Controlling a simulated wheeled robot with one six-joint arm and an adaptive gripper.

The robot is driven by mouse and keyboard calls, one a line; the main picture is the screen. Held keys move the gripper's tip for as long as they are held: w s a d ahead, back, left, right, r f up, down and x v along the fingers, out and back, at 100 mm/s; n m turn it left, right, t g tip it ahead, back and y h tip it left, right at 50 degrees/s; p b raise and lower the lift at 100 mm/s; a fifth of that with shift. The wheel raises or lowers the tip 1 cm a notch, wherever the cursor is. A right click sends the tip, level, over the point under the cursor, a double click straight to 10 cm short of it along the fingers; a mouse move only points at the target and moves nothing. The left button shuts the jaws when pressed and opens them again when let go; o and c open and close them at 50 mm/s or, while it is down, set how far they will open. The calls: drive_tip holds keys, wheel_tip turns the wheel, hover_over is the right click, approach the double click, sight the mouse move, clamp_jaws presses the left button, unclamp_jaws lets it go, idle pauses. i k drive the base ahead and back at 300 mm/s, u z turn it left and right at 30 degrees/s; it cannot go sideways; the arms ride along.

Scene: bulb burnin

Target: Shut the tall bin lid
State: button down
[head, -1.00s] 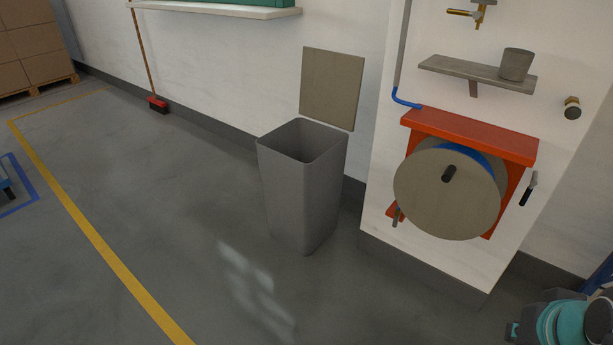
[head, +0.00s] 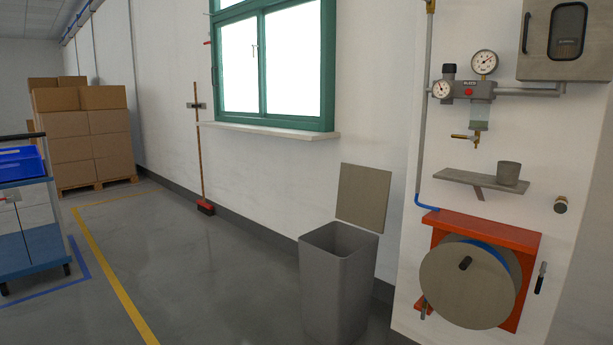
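The tall grey bin (head: 337,290) stands on the floor by the wall, right of centre and below the window sill. Its top is open. Its flat beige-grey lid (head: 363,198) stands up at the back edge of the bin, near the wall. The bottom of the bin is cut off by the frame's lower edge. My gripper is not in view.
A hose reel (head: 471,284) on a red bracket is mounted on the wall column right of the bin. A small shelf (head: 478,184) with a cup (head: 507,173) sits above it. A broom (head: 203,170) leans left of the window. Open floor (head: 205,275) lies left of the bin.

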sight(362, 201)
drive_tip(key=u, duration=1)
drive_tip(key=i, duration=1.65)
drive_tip(key=z, duration=0.9)
drive_tip(key=i, duration=0.8)
drive_tip(key=z, duration=0.9)
